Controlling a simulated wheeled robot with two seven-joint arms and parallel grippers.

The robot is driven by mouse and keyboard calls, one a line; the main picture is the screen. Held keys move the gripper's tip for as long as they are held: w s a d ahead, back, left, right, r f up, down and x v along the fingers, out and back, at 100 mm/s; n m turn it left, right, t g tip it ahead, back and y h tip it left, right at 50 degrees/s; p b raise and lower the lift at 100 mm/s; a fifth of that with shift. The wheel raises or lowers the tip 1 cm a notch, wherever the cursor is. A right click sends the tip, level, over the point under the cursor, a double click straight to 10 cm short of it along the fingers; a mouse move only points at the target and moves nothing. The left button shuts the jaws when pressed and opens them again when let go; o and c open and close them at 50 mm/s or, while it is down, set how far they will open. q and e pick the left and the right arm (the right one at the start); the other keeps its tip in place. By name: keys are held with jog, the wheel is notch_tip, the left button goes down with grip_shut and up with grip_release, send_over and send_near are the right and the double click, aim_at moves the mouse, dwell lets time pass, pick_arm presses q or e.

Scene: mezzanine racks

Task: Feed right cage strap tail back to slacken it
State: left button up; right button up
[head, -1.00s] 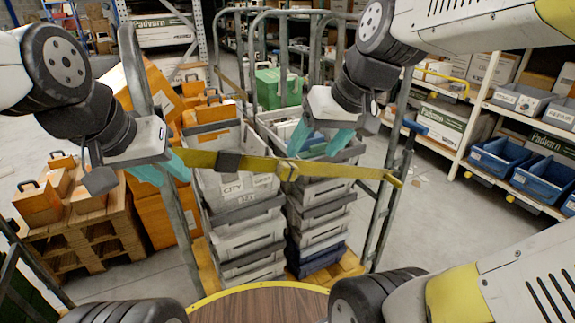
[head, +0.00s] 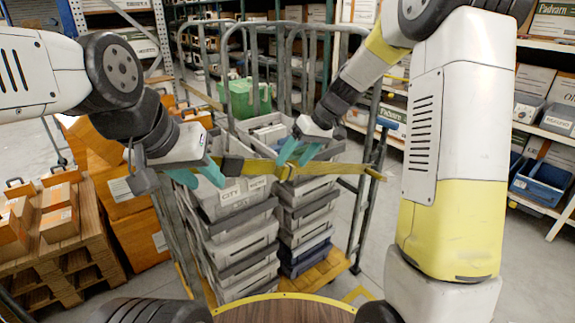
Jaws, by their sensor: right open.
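A yellow strap (head: 335,168) runs across the open front of a grey tube cage (head: 361,215), in front of the stacked totes. It has a buckle (head: 284,171) near its middle and a dark piece (head: 232,166) further left. Its right end reaches past the cage's right post. My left gripper (head: 206,179) has its teal fingers apart at the strap's left part; whether strap lies between them is unclear. My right gripper (head: 298,156) is open, fingers pointing down just above and beside the buckle. I cannot tell whether it touches the strap.
Grey totes (head: 238,248) stand stacked in the cage, with a green crate (head: 245,98) behind. Orange boxes (head: 135,215) and a wooden pallet (head: 62,262) stand left. Racks with blue bins (head: 542,185) line the right. A round wooden top (head: 283,308) is at the front.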

aim_at(289, 166)
jog(key=x, duration=0.5)
grip_shut()
